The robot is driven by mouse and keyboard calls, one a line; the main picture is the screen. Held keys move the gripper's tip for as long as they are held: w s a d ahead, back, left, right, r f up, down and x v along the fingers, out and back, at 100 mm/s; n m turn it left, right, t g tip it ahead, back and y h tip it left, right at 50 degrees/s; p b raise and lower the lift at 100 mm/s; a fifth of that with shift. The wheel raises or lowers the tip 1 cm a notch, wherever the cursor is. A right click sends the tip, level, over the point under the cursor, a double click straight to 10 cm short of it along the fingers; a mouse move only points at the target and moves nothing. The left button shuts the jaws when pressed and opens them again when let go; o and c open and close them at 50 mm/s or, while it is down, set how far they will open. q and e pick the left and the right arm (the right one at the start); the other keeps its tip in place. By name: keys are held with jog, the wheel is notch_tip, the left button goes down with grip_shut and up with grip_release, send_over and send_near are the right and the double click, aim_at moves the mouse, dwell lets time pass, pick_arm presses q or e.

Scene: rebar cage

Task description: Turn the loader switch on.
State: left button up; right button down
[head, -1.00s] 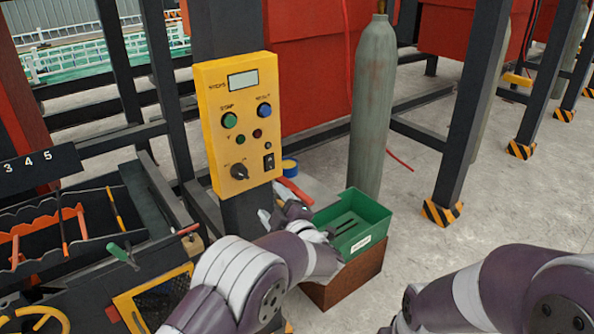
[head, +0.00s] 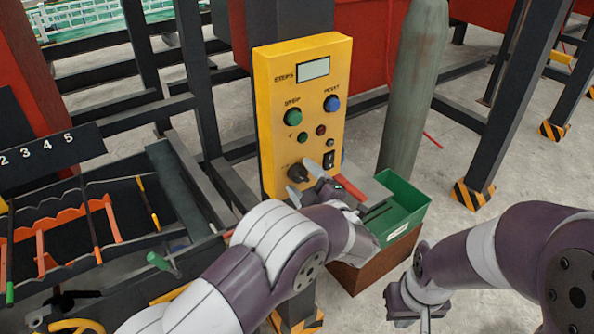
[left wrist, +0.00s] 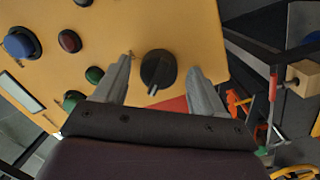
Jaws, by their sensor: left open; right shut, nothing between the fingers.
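The yellow control panel (head: 300,75) stands in the middle of the head view. Its black rotary knob (head: 297,173) is at the lower left, with a small black rocker switch (head: 328,159) to its right. The labels by them are too small to read. My left gripper (head: 301,177) is open in front of the panel at the knob. In the left wrist view the knob (left wrist: 158,70) shows between the two open fingers (left wrist: 159,65), with gaps on both sides. My right gripper (head: 425,318) is shut and empty at the bottom, away from the panel.
The panel also has a green button (head: 293,117), a blue button (head: 332,103), small lamps and a display (head: 313,69). A green bin (head: 408,208) stands close on the right, with a grey gas cylinder (head: 415,90) behind it.

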pick_arm(q)
jog(key=shift+s+r, duration=0.1)
jog(key=shift+s, duration=0.2)
jog(key=shift+c, duration=1)
jog(key=c, duration=0.9)
jog(key=shift+o, duration=0.2)
